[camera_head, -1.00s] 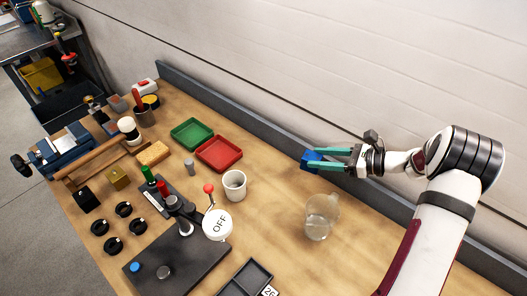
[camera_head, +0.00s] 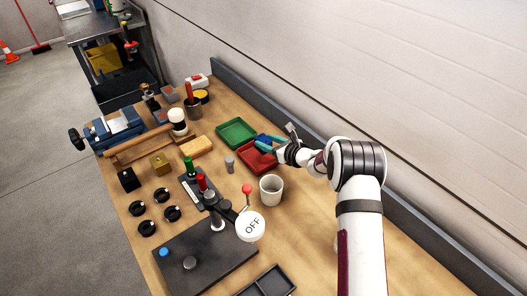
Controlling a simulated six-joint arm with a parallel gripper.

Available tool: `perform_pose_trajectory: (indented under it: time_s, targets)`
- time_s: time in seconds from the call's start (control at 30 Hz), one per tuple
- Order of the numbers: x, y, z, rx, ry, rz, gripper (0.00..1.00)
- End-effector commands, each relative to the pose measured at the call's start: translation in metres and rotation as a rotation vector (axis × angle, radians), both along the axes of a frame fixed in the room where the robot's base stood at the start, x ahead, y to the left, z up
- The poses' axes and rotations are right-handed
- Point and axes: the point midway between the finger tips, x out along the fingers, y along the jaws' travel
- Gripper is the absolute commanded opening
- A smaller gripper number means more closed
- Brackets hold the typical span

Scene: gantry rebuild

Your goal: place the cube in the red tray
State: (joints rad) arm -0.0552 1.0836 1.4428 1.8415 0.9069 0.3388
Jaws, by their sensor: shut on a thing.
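The cube is blue (camera_head: 263,138) and sits between the green fingers of my gripper (camera_head: 268,143), which is shut on it. The gripper and cube are over the back right part of the red tray (camera_head: 252,162), close to its border with the green tray. Whether the cube touches the tray floor or is held above it, I cannot tell. The fingers and wrist cover part of the red tray's right side.
The green tray (camera_head: 237,132) lies right behind the red one. A white mug (camera_head: 271,188) stands in front of the red tray, and a grey cylinder (camera_head: 229,164) to its left. A lever with a white OFF disc (camera_head: 250,226) stands nearer. A dark rail runs along the wall.

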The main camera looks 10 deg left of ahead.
Motion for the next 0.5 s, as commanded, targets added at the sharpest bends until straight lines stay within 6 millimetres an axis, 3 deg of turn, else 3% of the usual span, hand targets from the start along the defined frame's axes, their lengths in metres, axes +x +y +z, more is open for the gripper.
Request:
perform_pose_trajectory:
  time_s: [0.1,0.3,0.5]
  targets:
    - [0.003,0.012,-0.01,0.002,-0.001,0.0,0.0]
    - [0.004,0.013,-0.045,0.002,-0.001,-0.001,0.0]
    - [0.004,0.013,-0.048,0.002,-0.002,-0.001,0.0]
